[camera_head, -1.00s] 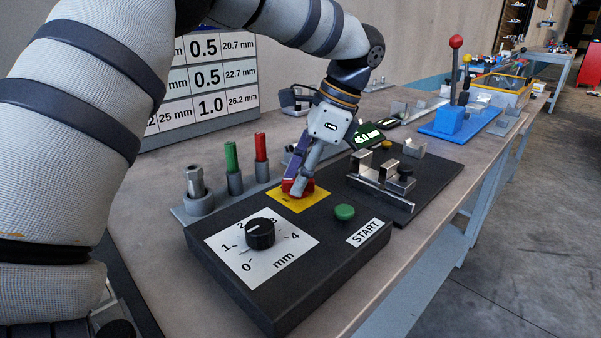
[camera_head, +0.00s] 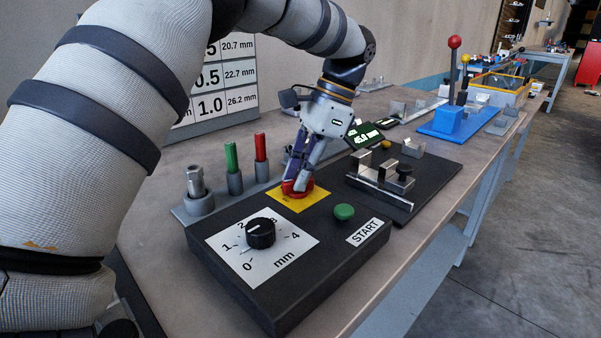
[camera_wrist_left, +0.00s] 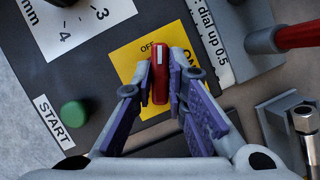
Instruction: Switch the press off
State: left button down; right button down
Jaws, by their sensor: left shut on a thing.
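The press switch is a red turning handle (camera_head: 297,188) on a yellow plate (camera_head: 283,200) at the far corner of the black control box. My left gripper (camera_head: 298,183) points down at it, fingers shut on the handle. In the left wrist view the red handle (camera_wrist_left: 160,76) sits between the two purple-padded fingertips (camera_wrist_left: 161,82). Its white mark is at the upper end, just right of the word OFF. The word ON is at the right, partly hidden by a finger. My right gripper is not in view.
The control box (camera_head: 290,285) also carries a black dial (camera_head: 260,234) and a green START button (camera_head: 344,212). Green and red pins (camera_head: 261,148) stand behind the box. A metal fixture (camera_head: 380,185) is at its right. The table (camera_head: 170,235) is bare left of the box.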

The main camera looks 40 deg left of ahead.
pick_arm(q)
jog(key=n+h, duration=0.1)
jog(key=n, duration=0.3)
jog(key=shift+a+n+g+h, duration=0.1)
jog(key=shift+n+g+h, duration=0.2)
jog(key=shift+n+h, duration=0.1)
dwell(0.5)
jog(key=c, duration=1.6)
grip_release()
jog(key=shift+r, duration=0.1)
notch_tip(320, 180, up, 10)
